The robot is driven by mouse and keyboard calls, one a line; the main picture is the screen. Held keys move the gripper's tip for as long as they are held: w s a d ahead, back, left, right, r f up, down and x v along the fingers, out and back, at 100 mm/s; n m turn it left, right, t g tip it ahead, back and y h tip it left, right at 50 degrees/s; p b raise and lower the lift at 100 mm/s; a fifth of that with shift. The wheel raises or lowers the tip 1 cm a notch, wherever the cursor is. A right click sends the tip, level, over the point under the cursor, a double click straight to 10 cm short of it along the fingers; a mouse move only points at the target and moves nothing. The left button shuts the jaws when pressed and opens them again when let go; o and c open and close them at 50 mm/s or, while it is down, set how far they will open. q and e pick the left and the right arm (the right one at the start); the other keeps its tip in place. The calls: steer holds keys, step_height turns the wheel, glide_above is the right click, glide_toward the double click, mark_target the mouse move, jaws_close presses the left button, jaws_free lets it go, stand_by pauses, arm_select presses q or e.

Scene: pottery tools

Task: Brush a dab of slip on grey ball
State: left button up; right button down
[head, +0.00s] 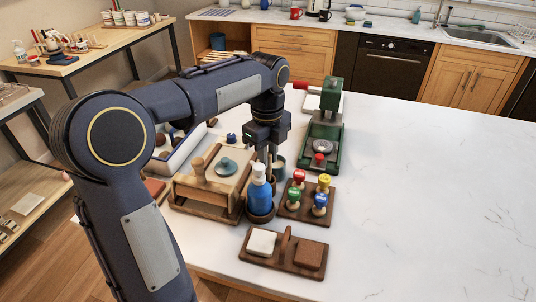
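My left gripper (268,156) points down just behind the blue bottle (259,194), beside a dark grey cup (280,168). Its fingertips are small and partly hidden by the bottle, so I cannot tell whether they hold anything. I cannot make out a brush or a slip pot for certain. No grey ball shows clearly. A grey round piece (323,147) sits on the green device (331,120), but its shape looks flat. Dark rounded items (161,139) lie in a pale tray behind my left arm, partly covered by it. My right gripper is not in view.
A wooden box (215,187) with a teal knob stands left of the bottle. A tray of coloured stamps (291,212) stands to its right. A wooden tray (284,262) with a white and a brown block lies in front. The white table's right side (430,190) is clear.

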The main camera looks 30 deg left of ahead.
arm_select(q)
steer(key=o, duration=0.4)
step_height(320, 180, up, 8)
steer(key=shift+a+f+p, duration=0.1)
steer(key=shift+p, duration=0.4)
